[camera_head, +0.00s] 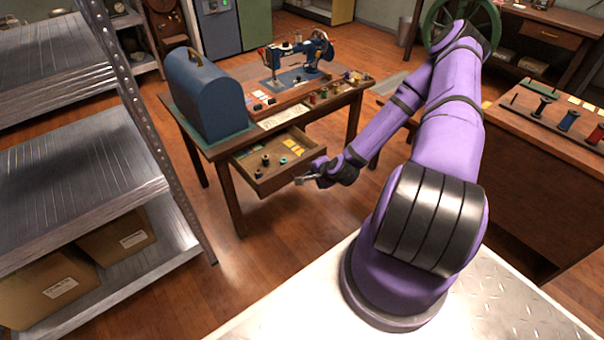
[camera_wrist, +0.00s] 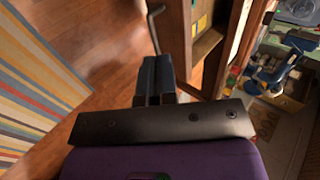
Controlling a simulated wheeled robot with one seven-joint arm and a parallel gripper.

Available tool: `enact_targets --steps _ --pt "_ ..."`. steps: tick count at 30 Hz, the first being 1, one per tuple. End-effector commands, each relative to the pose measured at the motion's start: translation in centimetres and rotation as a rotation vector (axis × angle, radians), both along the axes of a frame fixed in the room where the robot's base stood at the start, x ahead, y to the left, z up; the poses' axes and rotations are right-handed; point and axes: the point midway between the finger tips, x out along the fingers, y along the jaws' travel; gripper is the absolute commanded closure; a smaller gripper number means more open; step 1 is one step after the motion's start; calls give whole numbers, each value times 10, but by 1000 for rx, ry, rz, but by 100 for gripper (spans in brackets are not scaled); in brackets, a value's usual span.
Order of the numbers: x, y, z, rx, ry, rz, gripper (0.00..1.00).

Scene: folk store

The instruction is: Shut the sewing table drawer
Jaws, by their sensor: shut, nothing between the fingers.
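The sewing table (camera_head: 222,145) is wooden, and its drawer (camera_head: 262,186) stands pulled out at the front with spools and small cards inside. My gripper (camera_head: 301,180) is at the right end of the drawer front, on its outer side. In the wrist view my gripper (camera_wrist: 157,62) has its two dark fingers together, with nothing between them. The drawer (camera_wrist: 207,45) shows just right of the fingers there, with its front panel edge-on. A bent grey metal piece, apparently the drawer handle (camera_wrist: 154,28), is just beyond the fingertips. I cannot tell whether the fingers touch the drawer.
A blue sewing machine (camera_head: 297,62) and a blue domed case (camera_head: 205,95) stand on the table. A metal shelf (camera_head: 75,180) with cardboard boxes is at left. A wooden bench with spools (camera_head: 540,105) is at right. A striped rug (camera_wrist: 35,90) lies left in the wrist view.

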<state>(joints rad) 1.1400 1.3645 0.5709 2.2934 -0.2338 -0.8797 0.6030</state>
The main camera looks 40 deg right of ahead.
Motion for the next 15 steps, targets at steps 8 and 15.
enact_targets --steps 8,15 --pt "33 2 -31 0 0 3 100" --pt "66 4 -61 0 1 4 100"
